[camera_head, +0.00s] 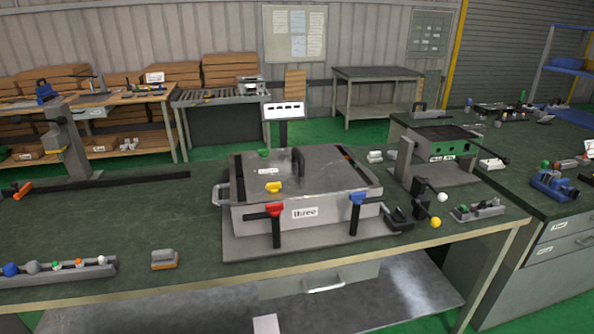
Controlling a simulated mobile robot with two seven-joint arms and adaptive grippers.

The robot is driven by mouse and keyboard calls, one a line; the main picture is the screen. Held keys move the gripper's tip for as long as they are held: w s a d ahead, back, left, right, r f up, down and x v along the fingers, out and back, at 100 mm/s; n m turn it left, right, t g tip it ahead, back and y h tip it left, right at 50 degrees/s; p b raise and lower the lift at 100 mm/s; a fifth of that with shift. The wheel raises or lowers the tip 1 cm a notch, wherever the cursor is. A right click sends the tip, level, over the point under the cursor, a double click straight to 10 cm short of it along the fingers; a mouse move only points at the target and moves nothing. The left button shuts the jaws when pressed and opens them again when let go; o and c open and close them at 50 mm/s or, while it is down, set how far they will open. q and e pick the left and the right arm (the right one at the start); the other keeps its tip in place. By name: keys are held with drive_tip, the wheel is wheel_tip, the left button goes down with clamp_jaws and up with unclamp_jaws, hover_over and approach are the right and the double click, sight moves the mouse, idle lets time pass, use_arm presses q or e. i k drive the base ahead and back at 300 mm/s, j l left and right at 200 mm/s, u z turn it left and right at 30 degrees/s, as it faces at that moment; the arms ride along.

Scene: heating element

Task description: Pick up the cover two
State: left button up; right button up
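A grey metal box (330,212) stands on a base plate on the near workbench, with a label reading "three" on its front. A flat grey cover (320,175) lies on top of it, with a dark upright handle (299,161) near its middle. I cannot make out the word "two" on any cover. Red (275,210), blue (358,198), yellow (273,187) and green (263,153) clamp pieces sit around the cover's edges. Neither of my grippers is in view.
A dark press-like fixture (440,150) with levers stands right of the box. A stand with a long rail (135,181) is at the left. A rack of coloured knobs (60,270) and a small block (164,259) lie near the front edge. The bench left of the box is mostly clear.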

sight(317, 170)
drive_tip(key=i+l+u, duration=0.1)
drive_tip(key=l, duration=0.25)
drive_tip(key=i+l+u, duration=0.1)
drive_tip(key=l, duration=0.3)
drive_tip(key=i+l+u, duration=0.1)
drive_tip(key=i+l, duration=0.15)
drive_tip(key=l, duration=0.15)
drive_tip(key=i+l+u, duration=0.1)
drive_tip(key=l, duration=0.3)
